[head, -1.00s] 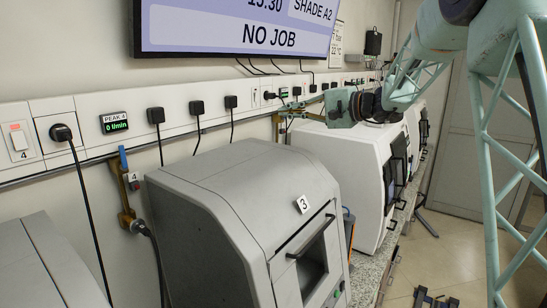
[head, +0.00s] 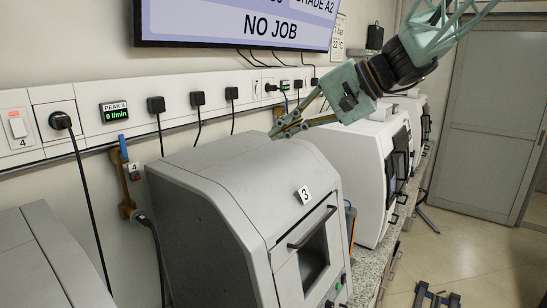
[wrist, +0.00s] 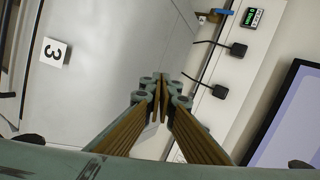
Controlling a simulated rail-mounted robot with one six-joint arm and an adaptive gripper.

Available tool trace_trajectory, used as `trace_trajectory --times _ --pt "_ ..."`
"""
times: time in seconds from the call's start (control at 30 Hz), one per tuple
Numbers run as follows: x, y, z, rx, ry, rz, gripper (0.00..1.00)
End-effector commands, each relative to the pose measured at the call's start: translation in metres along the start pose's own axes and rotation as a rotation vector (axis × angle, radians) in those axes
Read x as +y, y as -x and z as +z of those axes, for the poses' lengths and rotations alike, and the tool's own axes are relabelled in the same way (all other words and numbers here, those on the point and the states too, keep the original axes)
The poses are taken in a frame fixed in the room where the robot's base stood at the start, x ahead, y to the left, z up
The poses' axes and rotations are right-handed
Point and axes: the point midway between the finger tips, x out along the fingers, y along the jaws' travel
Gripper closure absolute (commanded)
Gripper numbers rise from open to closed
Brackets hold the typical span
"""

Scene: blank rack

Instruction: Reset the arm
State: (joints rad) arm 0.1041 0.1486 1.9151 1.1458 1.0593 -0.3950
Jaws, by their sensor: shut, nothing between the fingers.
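My gripper (head: 277,134) is in the head view, above the back right of the grey machine marked 3 (head: 215,165). Its fingers point left and slightly down toward the wall side. In the wrist view my gripper (wrist: 161,82) shows its fingertips together, with nothing between them. Behind the tips lies the pale top of machine 3 (wrist: 110,50). The gripper looks clear of the machine, though the exact gap cannot be told.
A wall trunking (head: 80,140) with plugs and cables runs behind the machines. A screen (head: 235,20) reading NO JOB hangs above it. A white machine (head: 350,160) stands beyond machine 3. Open floor (head: 480,240) lies at the right.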

Motion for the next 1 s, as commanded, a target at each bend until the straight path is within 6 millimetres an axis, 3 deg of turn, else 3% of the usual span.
trace_trajectory --times 0.4,1.0 --pt "0.043 0.031 0.095 -0.033 0.074 0.178 1.0" --pt "0.125 0.086 0.211 -0.044 0.185 0.432 1.0"
